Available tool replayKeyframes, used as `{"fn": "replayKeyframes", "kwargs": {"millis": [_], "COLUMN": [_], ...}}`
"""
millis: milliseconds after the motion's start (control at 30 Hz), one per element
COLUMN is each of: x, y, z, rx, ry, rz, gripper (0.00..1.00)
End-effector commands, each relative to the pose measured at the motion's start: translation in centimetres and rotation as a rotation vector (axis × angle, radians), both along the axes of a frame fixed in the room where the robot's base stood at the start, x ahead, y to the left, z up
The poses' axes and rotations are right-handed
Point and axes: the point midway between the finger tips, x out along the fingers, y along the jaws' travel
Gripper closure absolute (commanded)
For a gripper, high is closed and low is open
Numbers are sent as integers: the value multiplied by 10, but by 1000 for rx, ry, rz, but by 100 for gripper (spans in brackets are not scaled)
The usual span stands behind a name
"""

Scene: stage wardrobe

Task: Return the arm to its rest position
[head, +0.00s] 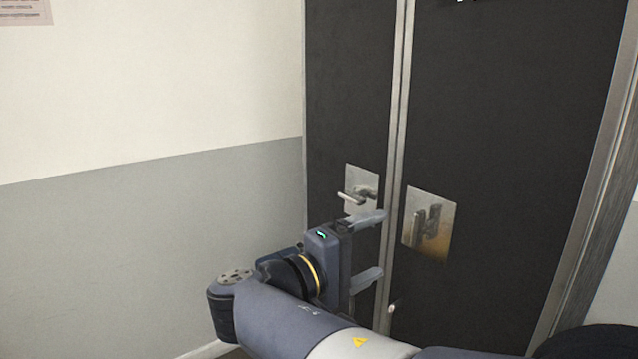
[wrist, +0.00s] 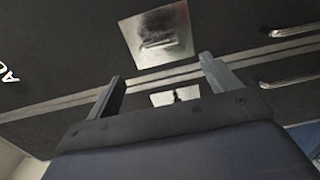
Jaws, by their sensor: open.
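My gripper (head: 377,248) is open and empty, with its two fingers apart and pointing right, in front of a dark double door. In the wrist view its two fingers (wrist: 162,80) stand wide apart with nothing between them but the door behind. My arm reaches in from the bottom right of the head view and bends at the lower middle. The left door leaf (head: 347,85) has a metal plate with a lever handle (head: 353,196) just above my gripper. I cannot tell whether a fingertip touches the door.
The right door leaf (head: 510,110) has a metal plate with an upright handle (head: 419,228). A metal strip (head: 398,110) runs between the leaves, which look closed. A white and grey wall (head: 150,240) stands at left, with a paper notice (head: 25,12) on it. The space before the wall looks free.

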Motion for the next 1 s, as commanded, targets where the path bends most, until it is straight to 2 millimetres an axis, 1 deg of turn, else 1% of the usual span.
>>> {"fn": "replayKeyframes", "kwargs": {"millis": [33,567,633,1000], "x": [4,54,55,54], "y": [-8,-77,-77,-76], "z": [0,0,-4,-2], "rx": [0,0,36,278], "ry": [0,0,-52,-382], "rz": [-5,-6,0,0], "gripper": [16,16,16,16]}}
